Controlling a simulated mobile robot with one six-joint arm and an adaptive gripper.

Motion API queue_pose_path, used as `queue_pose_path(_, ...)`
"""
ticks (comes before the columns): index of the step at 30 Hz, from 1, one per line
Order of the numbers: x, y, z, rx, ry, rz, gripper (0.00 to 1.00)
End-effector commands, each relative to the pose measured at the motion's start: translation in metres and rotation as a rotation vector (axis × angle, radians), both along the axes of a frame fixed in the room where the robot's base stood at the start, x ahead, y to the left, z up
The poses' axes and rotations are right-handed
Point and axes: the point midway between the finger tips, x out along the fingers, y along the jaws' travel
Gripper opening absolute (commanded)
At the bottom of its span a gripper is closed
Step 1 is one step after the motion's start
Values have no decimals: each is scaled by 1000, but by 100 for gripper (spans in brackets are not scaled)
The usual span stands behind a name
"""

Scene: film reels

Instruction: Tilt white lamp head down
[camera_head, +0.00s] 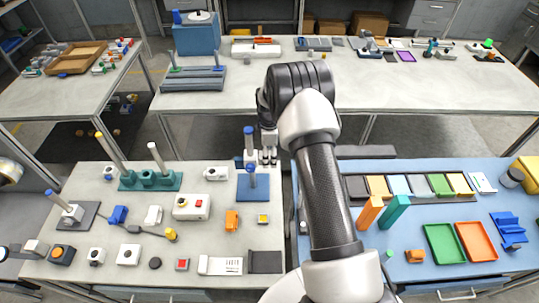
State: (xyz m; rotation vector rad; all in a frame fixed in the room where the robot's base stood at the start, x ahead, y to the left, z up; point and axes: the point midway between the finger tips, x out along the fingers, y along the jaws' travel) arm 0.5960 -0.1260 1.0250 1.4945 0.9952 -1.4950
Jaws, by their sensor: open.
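I cannot clearly make out which thing is the white lamp head. A small pale block (251,158) on a blue post, above a square blue base (244,190), stands at the back right of the left front table. My gripper (268,157) is open and points down just right of this post. I cannot tell whether it touches the pale block. At the far left edge, a round head with a pale cream face (9,172) is partly cut off by the frame.
The blue table at right holds a green tray (445,245) and an orange tray (476,241).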

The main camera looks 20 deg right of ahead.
Motion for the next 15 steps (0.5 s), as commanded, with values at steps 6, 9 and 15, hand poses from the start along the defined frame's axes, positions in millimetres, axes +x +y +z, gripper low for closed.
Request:
queue_pose_path(6,0,0,-4,0,0,0,57)
queue_pose_path(9,0,0,-4,0,0,0,57)
queue_pose_path(15,0,0,-4,0,0,0,45)
